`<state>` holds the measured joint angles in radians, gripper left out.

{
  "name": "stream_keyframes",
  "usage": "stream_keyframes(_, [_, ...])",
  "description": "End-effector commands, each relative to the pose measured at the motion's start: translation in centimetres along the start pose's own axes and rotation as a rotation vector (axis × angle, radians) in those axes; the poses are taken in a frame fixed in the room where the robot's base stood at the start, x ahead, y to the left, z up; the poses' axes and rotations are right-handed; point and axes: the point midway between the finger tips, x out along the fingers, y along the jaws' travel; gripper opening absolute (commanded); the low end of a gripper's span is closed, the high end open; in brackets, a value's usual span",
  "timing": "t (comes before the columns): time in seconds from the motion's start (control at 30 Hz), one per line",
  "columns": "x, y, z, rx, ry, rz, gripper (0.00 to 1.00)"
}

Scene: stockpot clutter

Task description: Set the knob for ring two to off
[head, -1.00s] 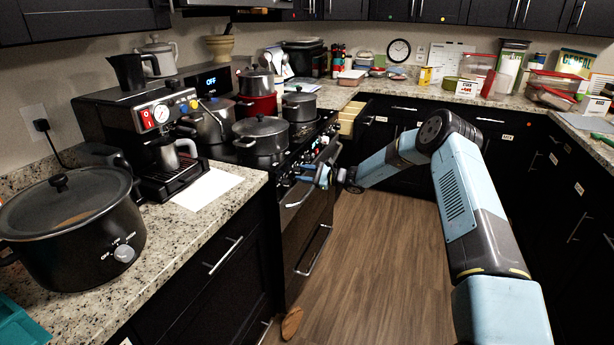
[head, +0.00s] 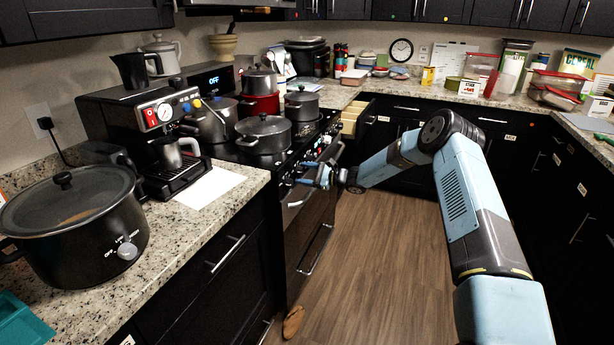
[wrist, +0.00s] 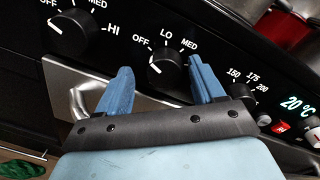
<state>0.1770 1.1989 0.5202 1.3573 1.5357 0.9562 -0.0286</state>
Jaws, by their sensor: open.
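In the wrist view, a round black knob (wrist: 166,74) on the stove's dark front panel has OFF, LO and MED printed around its top. A short white mark shows on the knob's left side; its exact setting is hard to tell. My gripper (wrist: 160,64) is open, its blue fingers on either side of this knob, with no clear contact. Another black knob (wrist: 73,34) with OFF, MED and HI stands to the left. No ring number is readable. In the head view, my gripper (head: 318,177) is at the front of the stove (head: 290,215).
A metal handle (wrist: 90,88) runs below the panel, close to the left finger. A temperature display (wrist: 299,105) is at right. Several pots, including a lidded black pot (head: 263,134), stand on the stove. An open drawer (head: 352,118) is beyond it.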

Motion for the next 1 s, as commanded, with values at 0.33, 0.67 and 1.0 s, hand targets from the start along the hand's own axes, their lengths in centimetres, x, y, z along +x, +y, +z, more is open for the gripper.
stream_keyframes(0.33, [-4.0,-0.2,-0.1,0.0,0.004,-0.005,0.68])
stream_keyframes(0.67, [-10.5,0.1,-0.1,0.001,0.002,-0.003,0.68])
stream_keyframes(1.0, [-13.8,0.3,0.0,0.001,0.0,0.0,0.68])
